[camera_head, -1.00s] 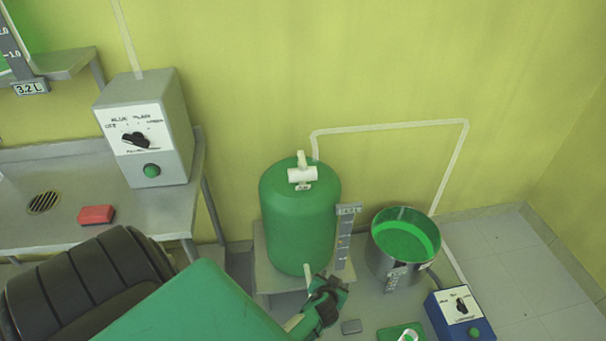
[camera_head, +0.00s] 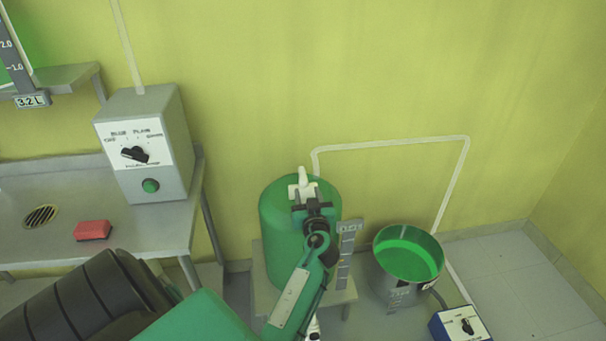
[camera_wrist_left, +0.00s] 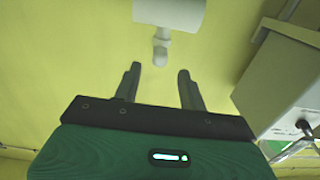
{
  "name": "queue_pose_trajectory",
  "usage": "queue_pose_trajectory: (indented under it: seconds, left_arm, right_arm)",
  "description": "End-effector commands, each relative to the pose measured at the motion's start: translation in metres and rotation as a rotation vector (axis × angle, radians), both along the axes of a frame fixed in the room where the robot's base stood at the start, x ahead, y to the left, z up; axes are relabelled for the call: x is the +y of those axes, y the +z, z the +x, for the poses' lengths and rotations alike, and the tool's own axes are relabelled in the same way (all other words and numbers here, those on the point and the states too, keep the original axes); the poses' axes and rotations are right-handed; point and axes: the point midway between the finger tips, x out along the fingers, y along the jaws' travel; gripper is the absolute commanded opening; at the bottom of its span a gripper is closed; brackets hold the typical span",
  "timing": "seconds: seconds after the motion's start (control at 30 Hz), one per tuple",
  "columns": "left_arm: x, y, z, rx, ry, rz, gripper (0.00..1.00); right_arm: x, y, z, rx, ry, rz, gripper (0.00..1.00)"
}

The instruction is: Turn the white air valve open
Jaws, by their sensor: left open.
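The white air valve (camera_head: 304,186) sits on top of the green tank (camera_head: 276,215), with its handle pointing up. In the left wrist view, the valve's thick white body (camera_wrist_left: 168,12) is at the top edge and a narrower white stem (camera_wrist_left: 161,45) points down towards the gap between my fingers. My left gripper (camera_head: 312,200) is in front of the valve in the head view, and its arm covers part of the tank. In the left wrist view, the left gripper (camera_wrist_left: 158,74) is open, with nothing between its fingers. My right gripper is not in view.
A grey control box (camera_head: 150,140) with a black knob and green button stands on the metal table (camera_head: 160,232) at left, near a red block (camera_head: 93,230). A metal bucket of green liquid (camera_head: 408,255) and a blue control box (camera_head: 462,325) are right of the tank.

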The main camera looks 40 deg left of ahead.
Motion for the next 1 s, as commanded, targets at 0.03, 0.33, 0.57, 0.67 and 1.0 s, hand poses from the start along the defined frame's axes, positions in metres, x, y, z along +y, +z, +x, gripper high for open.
queue_pose_trajectory:
  seconds: [0.03, 0.33, 0.57, 0.67, 1.0]
  left_arm:
    - [0.009, 0.004, 0.007, 0.000, 0.001, 0.002, 0.42]
    - [0.054, 0.003, 0.043, 0.001, 0.000, 0.002, 0.42]
    - [0.070, 0.000, 0.056, 0.001, -0.001, 0.000, 0.42]
    - [0.072, 0.000, 0.058, 0.001, -0.001, -0.002, 0.42]
    - [0.072, -0.001, 0.058, 0.001, -0.001, -0.001, 0.24]
  right_arm:
    - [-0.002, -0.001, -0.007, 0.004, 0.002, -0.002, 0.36]
    - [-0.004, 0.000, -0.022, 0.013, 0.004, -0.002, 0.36]
    - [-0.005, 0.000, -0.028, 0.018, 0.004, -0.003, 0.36]
    - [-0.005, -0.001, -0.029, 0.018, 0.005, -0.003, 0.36]
    - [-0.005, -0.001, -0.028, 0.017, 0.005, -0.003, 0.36]
